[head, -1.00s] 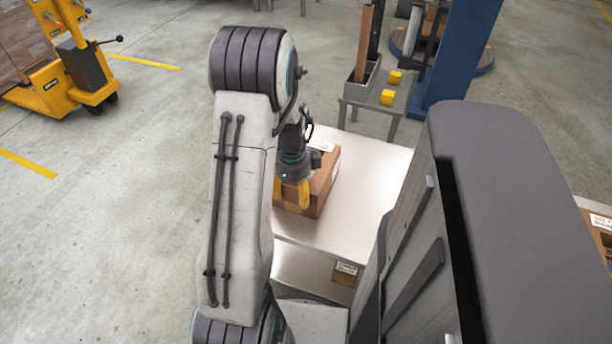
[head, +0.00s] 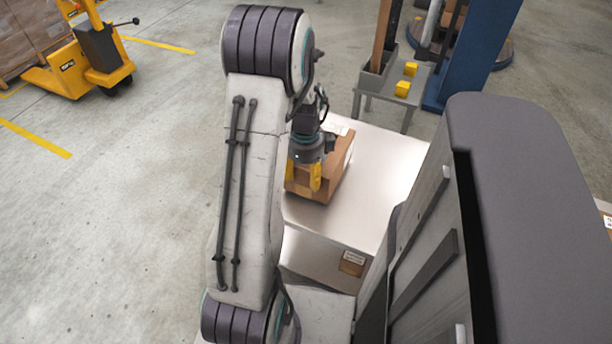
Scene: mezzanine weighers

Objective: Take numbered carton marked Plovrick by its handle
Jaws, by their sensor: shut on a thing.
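A brown carton (head: 337,181) is at the near left part of a pale table (head: 388,170). A white label (head: 336,128) shows at its far end, too small to read, so I cannot confirm the name Plovrick. My gripper (head: 303,178), with yellow fingers, is shut at the carton's near left top. The fingers hide what they hold; the handle itself cannot be made out. I cannot tell whether the carton rests on the table or is slightly above it.
A grey stand (head: 391,92) with yellow blocks (head: 407,77) is behind the table, beside a blue column (head: 470,55). A small labelled brown patch (head: 352,263) shows at the table's front. A yellow pallet truck (head: 95,60) stands far left.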

